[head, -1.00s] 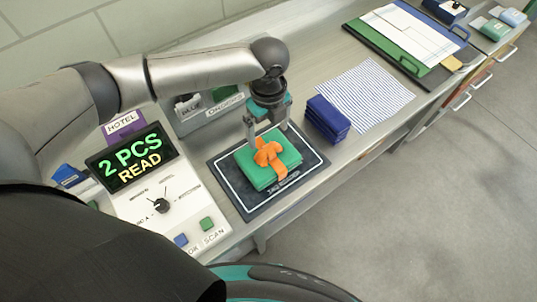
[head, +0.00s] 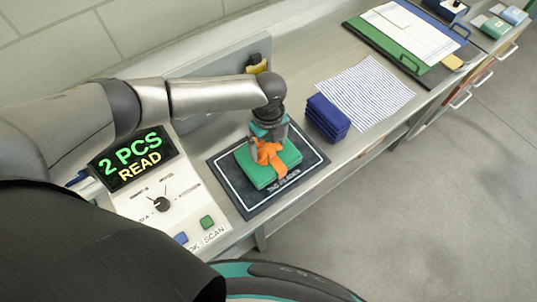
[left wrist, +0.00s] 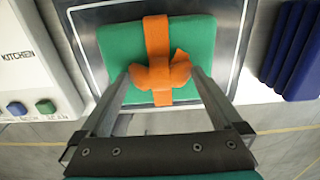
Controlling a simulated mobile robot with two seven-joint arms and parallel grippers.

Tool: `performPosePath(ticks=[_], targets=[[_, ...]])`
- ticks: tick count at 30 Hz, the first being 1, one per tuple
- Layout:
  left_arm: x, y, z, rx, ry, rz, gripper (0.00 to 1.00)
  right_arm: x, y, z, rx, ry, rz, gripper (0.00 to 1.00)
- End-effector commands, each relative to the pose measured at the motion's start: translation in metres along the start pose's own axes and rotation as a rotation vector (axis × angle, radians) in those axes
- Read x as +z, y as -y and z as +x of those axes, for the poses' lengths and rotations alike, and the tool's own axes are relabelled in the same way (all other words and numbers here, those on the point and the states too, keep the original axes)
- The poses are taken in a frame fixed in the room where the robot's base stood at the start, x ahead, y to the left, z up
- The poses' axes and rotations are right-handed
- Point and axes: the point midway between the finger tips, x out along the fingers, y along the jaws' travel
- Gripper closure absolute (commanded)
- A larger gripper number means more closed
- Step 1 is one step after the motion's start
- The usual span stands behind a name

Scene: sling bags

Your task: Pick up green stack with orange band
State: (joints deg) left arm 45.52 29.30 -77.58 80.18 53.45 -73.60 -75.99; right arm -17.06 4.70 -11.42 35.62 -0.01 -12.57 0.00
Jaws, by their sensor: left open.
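The green stack with orange band (head: 283,161) lies flat on a dark mat with a white border (head: 233,197). It also shows in the left wrist view (left wrist: 195,45), with the orange band and its knot (left wrist: 158,72) across the middle. My left gripper (head: 266,147) is down over the stack, and its fingers hide part of it in the head view. In the left wrist view the left gripper (left wrist: 165,75) is open, with one finger on each side of the knot. Contact with the band cannot be told. My right gripper is not in view.
A dark blue folded stack (head: 328,118) stands close to the right of the mat, beside a striped cloth (head: 363,92). The reader console (head: 165,195) with a lit "2 PCS READ" display is on the left. Floor lies beyond the counter's front edge.

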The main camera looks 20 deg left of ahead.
Motion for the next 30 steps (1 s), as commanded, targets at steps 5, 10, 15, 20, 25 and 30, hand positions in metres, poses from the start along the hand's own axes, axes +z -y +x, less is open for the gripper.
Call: performPosePath(ticks=[5,10,15,20,25,30], targets=[[-0.0002,0.0,-0.0002,0.0,0.0,0.0,0.16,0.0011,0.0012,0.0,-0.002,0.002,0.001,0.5],[-0.0001,-0.0001,-0.0004,0.0,0.0,0.0,0.35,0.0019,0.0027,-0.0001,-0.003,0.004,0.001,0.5],[-0.0001,-0.0001,-0.0004,0.0,0.0,-0.001,0.54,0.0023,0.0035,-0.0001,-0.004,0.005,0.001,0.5],[0.0,-0.0001,-0.0005,0.0,0.0,-0.001,0.72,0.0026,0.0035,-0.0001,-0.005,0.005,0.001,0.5],[0.0001,-0.0001,-0.0006,0.0,0.0,-0.001,0.91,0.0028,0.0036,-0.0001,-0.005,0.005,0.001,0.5],[0.0001,-0.0001,-0.0007,0.0,0.0,-0.001,1.0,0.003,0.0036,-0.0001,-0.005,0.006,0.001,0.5]])
